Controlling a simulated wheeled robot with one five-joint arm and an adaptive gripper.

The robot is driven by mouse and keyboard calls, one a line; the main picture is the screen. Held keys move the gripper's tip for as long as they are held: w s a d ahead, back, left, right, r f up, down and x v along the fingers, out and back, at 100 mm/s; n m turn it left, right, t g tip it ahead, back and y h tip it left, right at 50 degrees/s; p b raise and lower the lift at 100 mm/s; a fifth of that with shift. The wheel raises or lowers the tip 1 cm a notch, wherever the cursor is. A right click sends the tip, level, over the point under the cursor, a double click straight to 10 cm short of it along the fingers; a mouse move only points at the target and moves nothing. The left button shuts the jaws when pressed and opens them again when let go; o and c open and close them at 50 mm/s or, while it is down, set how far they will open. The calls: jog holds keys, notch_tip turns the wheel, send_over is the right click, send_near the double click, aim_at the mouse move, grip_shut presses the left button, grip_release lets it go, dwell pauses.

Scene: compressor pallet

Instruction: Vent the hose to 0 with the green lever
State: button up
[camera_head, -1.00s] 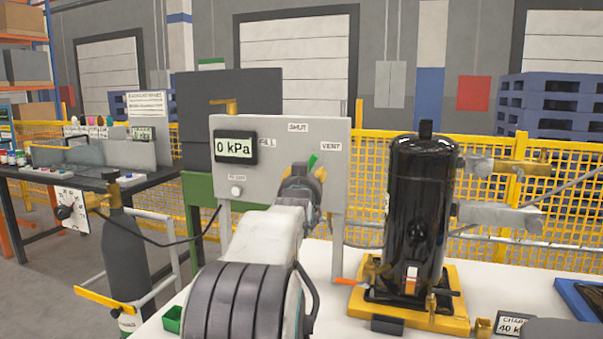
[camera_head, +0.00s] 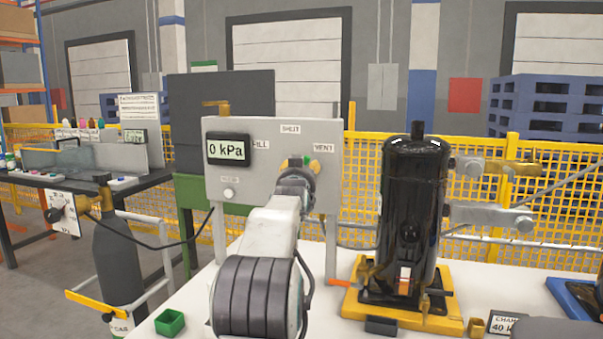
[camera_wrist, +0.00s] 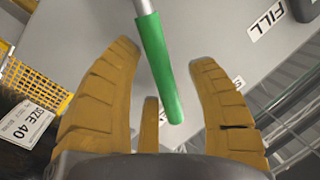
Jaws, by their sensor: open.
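The green lever (camera_wrist: 158,75) hangs from a grey metal rod in the wrist view and lies between the fingers of my gripper (camera_wrist: 166,58). The fingers are spread, with gaps on both sides of the lever. In the head view only a bit of the lever (camera_head: 309,161) shows, beside my gripper (camera_head: 302,165), in front of the grey panel (camera_head: 228,140) between the SHUT and VENT labels. The panel's display (camera_head: 227,149) reads 0 kPa. My arm hides the lever's pivot.
A black compressor (camera_head: 408,215) stands on a yellow base right of the panel. An orange-handled part (camera_head: 340,283) lies near that base. A green box (camera_head: 170,322) sits at the front left of the white table. A dark gas cylinder (camera_head: 118,258) stands at left.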

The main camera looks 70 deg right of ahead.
jog(key=shift+c, duration=0.4)
grip_shut()
dwell(0.4)
